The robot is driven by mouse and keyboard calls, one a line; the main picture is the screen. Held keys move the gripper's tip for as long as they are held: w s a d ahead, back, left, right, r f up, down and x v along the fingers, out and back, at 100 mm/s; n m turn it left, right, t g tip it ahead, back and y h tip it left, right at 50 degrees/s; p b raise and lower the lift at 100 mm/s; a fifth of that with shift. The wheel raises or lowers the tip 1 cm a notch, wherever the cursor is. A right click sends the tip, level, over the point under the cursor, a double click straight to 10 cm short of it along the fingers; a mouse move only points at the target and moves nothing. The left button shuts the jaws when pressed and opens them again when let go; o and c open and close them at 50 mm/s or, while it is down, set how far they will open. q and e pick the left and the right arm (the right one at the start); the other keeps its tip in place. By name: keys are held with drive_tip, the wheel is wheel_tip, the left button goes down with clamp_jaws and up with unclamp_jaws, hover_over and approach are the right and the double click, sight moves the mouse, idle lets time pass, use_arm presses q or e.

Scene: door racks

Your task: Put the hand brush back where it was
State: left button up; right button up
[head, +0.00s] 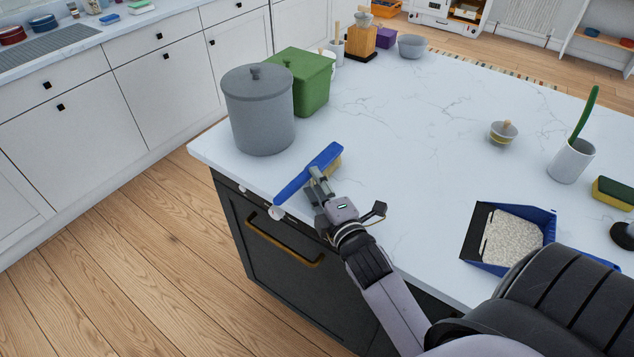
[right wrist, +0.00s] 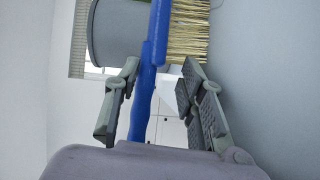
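The hand brush (head: 318,166) has a blue back and handle and pale bristles. It is at the near-left edge of the white island counter (head: 420,130), bristles toward the top; I cannot tell whether they touch it. My right gripper (head: 319,183) is at the brush's handle. In the right wrist view the blue handle (right wrist: 143,105) runs between the two fingers of the right gripper (right wrist: 160,100), which stand apart with gaps beside it. The bristles (right wrist: 188,30) show beyond the fingertips. My left gripper is not in view.
A grey lidded pot (head: 260,115) and a green canister (head: 308,82) stand just behind the brush. A blue dustpan (head: 545,216) with a pale speckled patch lies at the right. A small bowl (head: 502,133) and a white cup (head: 571,162) stand farther back. The middle counter is clear.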

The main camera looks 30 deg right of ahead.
drive_tip(key=shift+o, duration=0.5)
drive_tip(key=shift+d+f, duration=0.1)
drive_tip(key=shift+f, duration=0.05)
drive_tip(key=shift+r, duration=0.2)
drive_tip(key=shift+r, duration=0.15)
drive_tip(key=s+a+r+b, duration=0.1)
drive_tip(key=s+b, duration=0.1)
drive_tip(key=s, duration=0.9)
drive_tip(key=shift+s+a+r, duration=0.35)
drive_tip(key=shift+s+a, duration=0.05)
